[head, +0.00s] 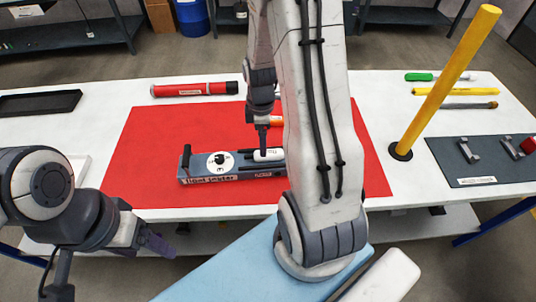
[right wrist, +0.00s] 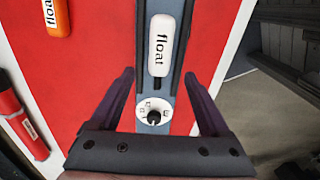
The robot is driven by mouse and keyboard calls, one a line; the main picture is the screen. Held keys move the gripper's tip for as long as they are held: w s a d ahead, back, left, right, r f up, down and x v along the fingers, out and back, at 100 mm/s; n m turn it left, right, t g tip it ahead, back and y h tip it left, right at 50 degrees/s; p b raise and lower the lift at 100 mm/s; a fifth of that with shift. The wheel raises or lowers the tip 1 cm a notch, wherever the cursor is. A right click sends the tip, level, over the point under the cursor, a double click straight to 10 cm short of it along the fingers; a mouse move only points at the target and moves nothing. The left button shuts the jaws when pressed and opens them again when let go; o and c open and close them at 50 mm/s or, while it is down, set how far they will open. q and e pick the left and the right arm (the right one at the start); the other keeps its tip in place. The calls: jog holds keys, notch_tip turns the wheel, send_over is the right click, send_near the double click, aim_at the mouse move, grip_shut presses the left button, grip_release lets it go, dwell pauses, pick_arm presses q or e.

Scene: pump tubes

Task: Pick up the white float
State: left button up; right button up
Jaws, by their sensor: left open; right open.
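The white float (head: 268,155), a white capsule marked "float" with a dark stem, lies in the grey tray-like device with a dial (head: 193,172) on the red mat. In the right wrist view the white float (right wrist: 160,42) lies lengthwise in the grey channel, its stem toward the dial (right wrist: 153,114). My right gripper (right wrist: 159,74) is open and empty above the device, fingers on either side of the channel near the stem. In the head view my right arm hides part of the device area. My left gripper (head: 156,243) is open and empty off the table's front left.
An orange float (right wrist: 57,16) lies on the red mat (head: 140,140) beside the device. A red tube with a black end (head: 195,89) lies at the mat's back edge. A yellow pole (head: 447,80) stands at the right, near a dark panel (head: 470,175).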

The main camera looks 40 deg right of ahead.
jog(key=shift+s+d+f+p, duration=0.15)
jog(key=shift+f+p, duration=0.3)
jog(key=shift+f, duration=2.2)
grip_shut()
